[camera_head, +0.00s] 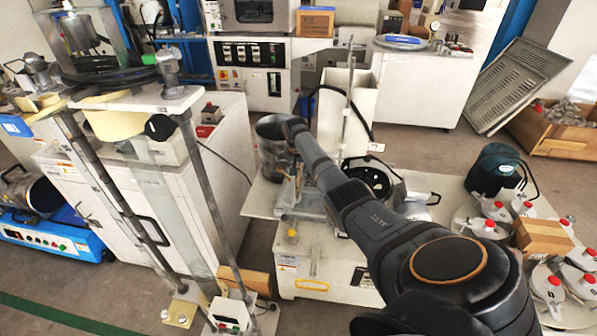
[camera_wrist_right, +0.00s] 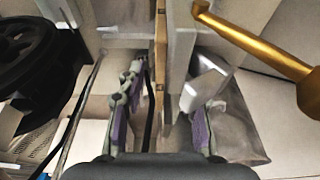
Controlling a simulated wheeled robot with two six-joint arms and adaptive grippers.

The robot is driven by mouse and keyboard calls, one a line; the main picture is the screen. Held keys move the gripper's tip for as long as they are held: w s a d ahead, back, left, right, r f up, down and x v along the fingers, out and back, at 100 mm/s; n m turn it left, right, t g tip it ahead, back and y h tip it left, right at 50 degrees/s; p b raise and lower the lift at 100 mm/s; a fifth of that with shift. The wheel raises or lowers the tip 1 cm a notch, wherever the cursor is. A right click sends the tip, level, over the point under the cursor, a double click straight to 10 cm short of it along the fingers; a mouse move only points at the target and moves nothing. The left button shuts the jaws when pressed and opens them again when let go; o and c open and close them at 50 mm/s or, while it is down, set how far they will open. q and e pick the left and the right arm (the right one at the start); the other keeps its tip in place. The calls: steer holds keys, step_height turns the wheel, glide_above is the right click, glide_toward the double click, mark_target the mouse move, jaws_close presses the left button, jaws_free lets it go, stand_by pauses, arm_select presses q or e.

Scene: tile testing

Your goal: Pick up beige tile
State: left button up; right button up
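No beige tile can be picked out with certainty. In the wrist view an upright pale slab with a thin brown edge (camera_wrist_right: 161,45) stands between the fingers, and I cannot tell whether it is a tile or part of the machine. My right gripper (camera_wrist_right: 163,118) is open, with purple-padded fingers wide apart and a visible gap around the slab. In the head view my right arm reaches from the lower right to the bench-top machine (camera_head: 300,200), and its finger area is largely hidden there. My left gripper is not in view.
A gold lever (camera_wrist_right: 255,45) sits close at the right finger's side, and a black round part (camera_wrist_right: 35,60) is at left. A metal pot (camera_head: 272,150) stands beside the arm's end. Several lidded pots and a brown block (camera_head: 543,236) lie on the right table.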

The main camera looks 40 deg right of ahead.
steer(key=shift+f, duration=0.25)
stand_by(0.3)
jaws_close()
